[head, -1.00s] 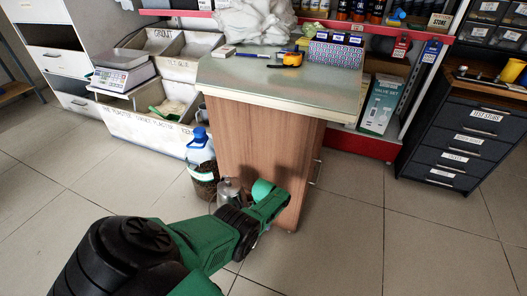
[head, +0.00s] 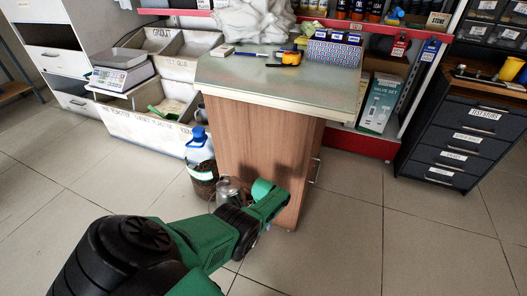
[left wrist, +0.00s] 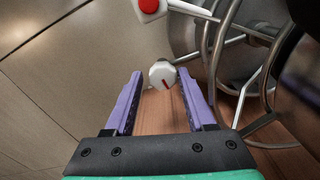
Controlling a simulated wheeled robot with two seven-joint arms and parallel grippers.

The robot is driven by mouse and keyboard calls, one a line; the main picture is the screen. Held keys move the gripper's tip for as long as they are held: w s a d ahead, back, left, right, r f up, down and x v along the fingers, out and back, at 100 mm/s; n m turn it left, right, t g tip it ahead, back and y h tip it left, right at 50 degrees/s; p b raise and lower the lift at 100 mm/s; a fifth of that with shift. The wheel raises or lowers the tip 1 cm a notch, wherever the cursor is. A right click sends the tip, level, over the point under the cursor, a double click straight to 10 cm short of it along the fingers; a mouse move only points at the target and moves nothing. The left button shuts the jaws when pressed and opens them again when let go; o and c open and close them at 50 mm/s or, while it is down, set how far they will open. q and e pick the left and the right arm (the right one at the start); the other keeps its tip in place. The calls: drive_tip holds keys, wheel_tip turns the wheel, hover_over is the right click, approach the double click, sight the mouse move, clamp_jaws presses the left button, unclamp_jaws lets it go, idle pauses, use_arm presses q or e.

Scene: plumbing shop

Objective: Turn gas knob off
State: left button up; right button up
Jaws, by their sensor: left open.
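The gas knob (left wrist: 163,75) is a small white round knob with a red pointer line, near the middle of the left wrist view. My left gripper (left wrist: 159,88) is open, with one purple finger on each side of the knob in the picture. Gaps show between the knob and both fingers; how deep the knob sits between them I cannot tell. In the head view my left arm reaches low beside the wooden counter (head: 250,150), and the knob cannot be made out there. My right gripper is not in view.
A red round button (left wrist: 149,5) on a white fitting is beyond the knob. Shiny metal tubing (left wrist: 222,50) and a dark rounded vessel (left wrist: 300,85) are close on the right. A blue-capped jug (head: 201,150) stands beside the counter. The tiled floor (head: 350,240) at right is clear.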

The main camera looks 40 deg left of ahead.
use_arm(q)
drive_tip(key=shift+a, duration=0.35)
